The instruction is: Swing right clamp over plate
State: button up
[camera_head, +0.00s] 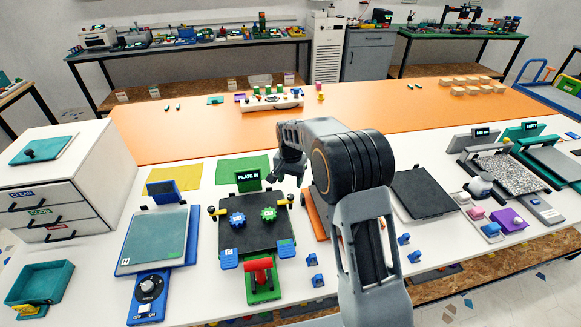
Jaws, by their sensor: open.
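I cannot tell how far either clamp reaches over the plate. My gripper (286,179) is open and appears empty, above and behind the plate's back right corner. My arm hides part of the bench to the right.
A red handle (259,268) on a green base stands in front of the plate. Blue blocks (312,260) lie to its right. A printer with a greenish bed (155,240) is at left, and a dark bed (424,193) at right. White drawers (85,170) stand far left.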

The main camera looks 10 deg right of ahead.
notch_tip(320, 180, up, 7)
jog(key=shift+f, duration=0.2)
dwell(0.6)
jog(key=s+d+r+n+t, duration=0.2)
jog(key=s+n, duration=0.1)
jog(key=s, duration=1)
jog(key=s+d+r+n+t, duration=0.2)
jog(key=s+n, duration=0.1)
jog(key=s, duration=1)
jog(key=shift+r, duration=0.25)
jog(key=shift+s, duration=0.1)
